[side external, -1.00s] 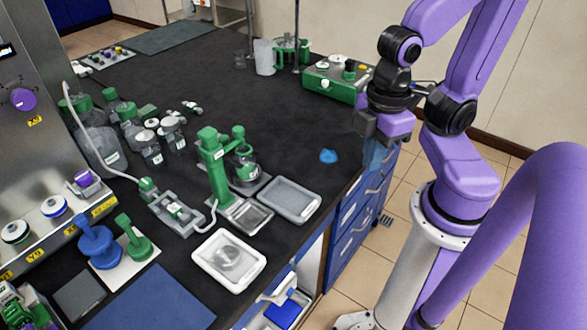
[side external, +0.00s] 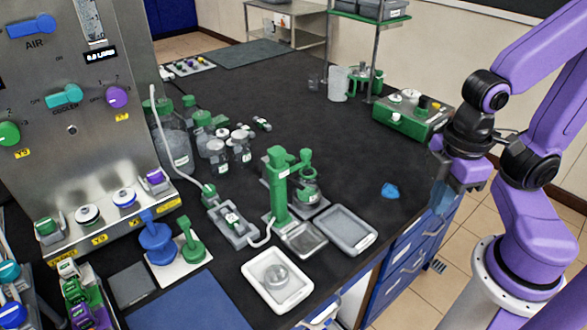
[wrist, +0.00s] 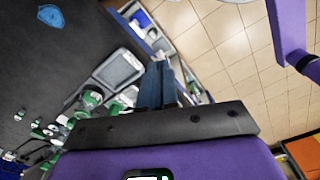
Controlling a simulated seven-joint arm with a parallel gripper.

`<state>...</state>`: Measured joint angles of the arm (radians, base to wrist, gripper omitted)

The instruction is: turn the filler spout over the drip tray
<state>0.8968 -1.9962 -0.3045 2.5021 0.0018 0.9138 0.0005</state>
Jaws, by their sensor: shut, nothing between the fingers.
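The green filler post (side external: 281,200) stands upright in the middle of the bench, with a green head (side external: 278,153) on top. A green part (side external: 306,158) shows just right of the head, above a clear jar (side external: 308,188); I cannot tell if it is the spout. A small grey metal tray (side external: 305,240), seemingly the drip tray, lies at the foot of the post. My gripper (side external: 442,202) is shut and empty, out by the bench's right edge, well right of the filler. Its dark blue fingers (wrist: 158,85) are together in the wrist view.
A larger grey tray (side external: 346,230) lies right of the drip tray. A white tray (side external: 277,281) with a clear dish is in front. A blue blob (side external: 390,191) lies between filler and gripper. A green box (side external: 412,115) stands behind. Several bottles crowd the left.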

